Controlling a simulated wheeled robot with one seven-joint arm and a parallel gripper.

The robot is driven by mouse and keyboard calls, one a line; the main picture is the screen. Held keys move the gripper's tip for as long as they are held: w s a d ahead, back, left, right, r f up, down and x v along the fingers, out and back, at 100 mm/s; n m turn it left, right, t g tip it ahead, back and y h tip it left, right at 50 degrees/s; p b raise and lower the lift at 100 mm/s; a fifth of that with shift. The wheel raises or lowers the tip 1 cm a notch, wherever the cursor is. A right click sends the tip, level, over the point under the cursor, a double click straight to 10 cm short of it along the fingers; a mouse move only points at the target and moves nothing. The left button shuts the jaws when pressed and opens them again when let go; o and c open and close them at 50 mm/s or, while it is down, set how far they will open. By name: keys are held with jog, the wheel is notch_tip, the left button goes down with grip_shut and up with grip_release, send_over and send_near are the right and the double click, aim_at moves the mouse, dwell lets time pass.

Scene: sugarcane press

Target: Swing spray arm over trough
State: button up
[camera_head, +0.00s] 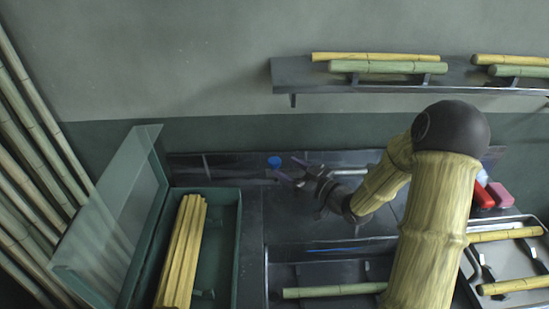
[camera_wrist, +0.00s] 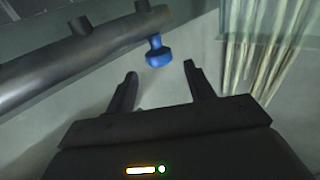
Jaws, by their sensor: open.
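The spray arm (camera_wrist: 80,62) is a grey pipe with short nozzle stubs, crossing the upper left of the wrist view. A blue knob (camera_wrist: 157,50) sits at its right end; it also shows near the back wall in the head view (camera_head: 274,162). My gripper (camera_head: 287,168) is open and empty. In the wrist view its fingertips (camera_wrist: 160,71) point at the knob, which appears between and just beyond them, with no clear contact. A dark metal trough (camera_head: 325,270), seemingly the task's trough, lies at front centre, holding a green cane; my arm hides its right part.
A teal bin (camera_head: 234,250) with yellow canes and a raised clear lid (camera_head: 120,215) stands at left. A shelf (camera_head: 300,76) with canes hangs above. Red items (camera_head: 482,195) and a tray (camera_head: 530,221) with canes are at right. Bare dark counter (camera_head: 295,228) lies before my gripper.

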aim_at(279, 163)
jog(key=p+x, duration=0.1)
jog(key=x, duration=0.5)
grip_shut()
